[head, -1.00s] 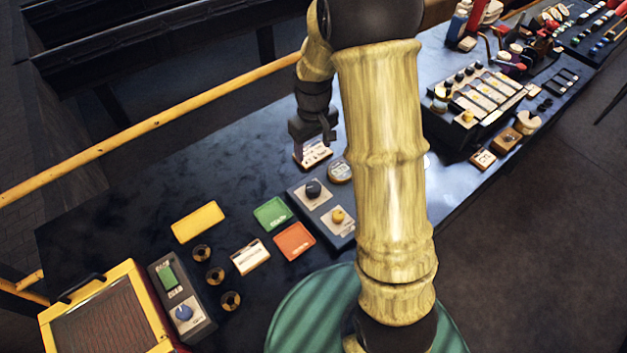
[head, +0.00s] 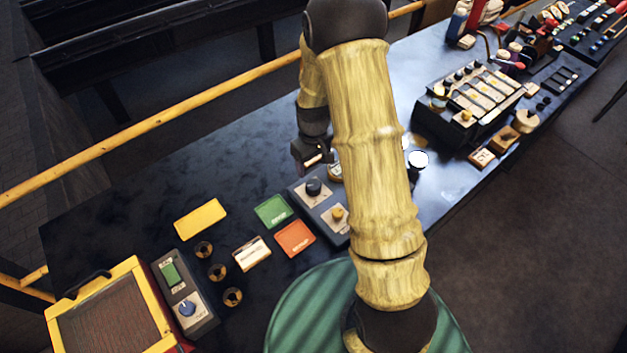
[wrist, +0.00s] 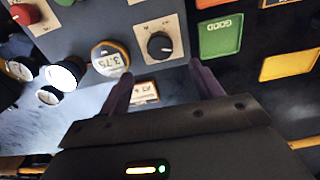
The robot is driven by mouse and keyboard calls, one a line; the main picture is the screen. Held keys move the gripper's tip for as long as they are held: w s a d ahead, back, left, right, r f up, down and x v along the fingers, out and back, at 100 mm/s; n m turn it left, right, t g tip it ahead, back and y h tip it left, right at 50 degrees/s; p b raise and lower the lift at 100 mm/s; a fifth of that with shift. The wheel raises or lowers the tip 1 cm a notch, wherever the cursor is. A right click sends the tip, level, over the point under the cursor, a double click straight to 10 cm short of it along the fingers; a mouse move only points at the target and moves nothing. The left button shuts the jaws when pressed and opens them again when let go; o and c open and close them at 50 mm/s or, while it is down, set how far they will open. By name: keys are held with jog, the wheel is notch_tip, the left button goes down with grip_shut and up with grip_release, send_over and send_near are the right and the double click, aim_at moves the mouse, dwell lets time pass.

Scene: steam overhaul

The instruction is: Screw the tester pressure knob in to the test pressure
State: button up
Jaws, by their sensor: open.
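The tester (head: 326,198) is a grey box on the dark bench, partly hidden by my arm. A dark round knob (head: 313,187) sits on its pale upper panel, and a yellow knob (head: 338,213) sits on its lower panel. In the wrist view the black knob (wrist: 159,45) stands on a pale plate with blurred lettering. A round gauge (wrist: 110,58) beside it seems to read 3.75. My gripper (wrist: 158,76) is open and empty, its fingertips apart from the knob and short of it in the picture. In the head view my gripper (head: 312,160) is behind the tester.
Green (head: 272,212) and orange (head: 295,238) trays lie left of the tester, with a yellow tray (head: 200,219) beyond. A small white card (wrist: 145,92) shows between my fingers. Bright round lamps or dials (wrist: 62,73) stand beside the gauge. The bench's back left is clear.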

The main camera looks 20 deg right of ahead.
aim_at(313, 184)
notch_tip(313, 184, down, 10)
jog(key=shift+r+p, duration=0.1)
jog(key=shift+p, duration=1.1)
jog(key=c, duration=1)
